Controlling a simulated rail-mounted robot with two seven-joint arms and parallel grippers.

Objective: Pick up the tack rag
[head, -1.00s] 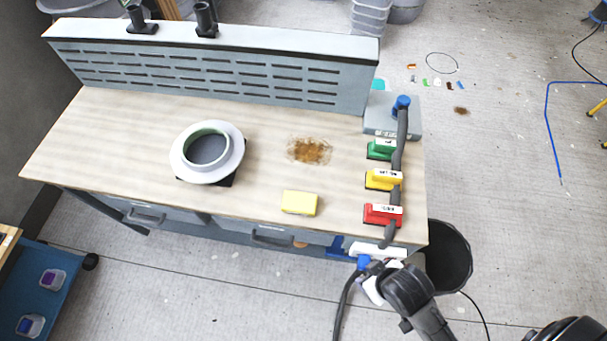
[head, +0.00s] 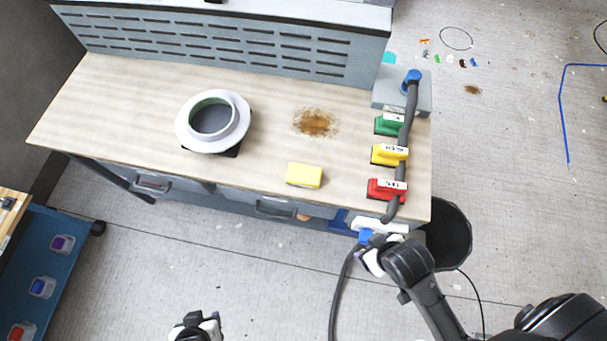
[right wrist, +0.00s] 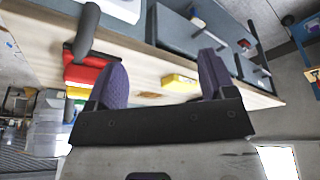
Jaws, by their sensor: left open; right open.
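The tack rag appears to be the flat yellow block (head: 304,175) lying near the front edge of the wooden bench top (head: 130,125). It also shows in the right wrist view (right wrist: 180,82), beyond and between the fingers. My left gripper (head: 202,322) is at the bottom edge of the head view, over the floor in front of the bench, open, with nothing seen in it. My right gripper (head: 374,254) is in front of the bench's right end, apart from the yellow block. In the right wrist view its purple fingers (right wrist: 163,65) are spread and empty.
Green (head: 390,124), yellow (head: 389,155) and red (head: 386,189) sanding blocks line the bench's right end beside a dark hose (head: 405,135). A white ring mould (head: 236,132) stands left. A black bin (head: 449,235) stands right. The bench around the yellow block is clear.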

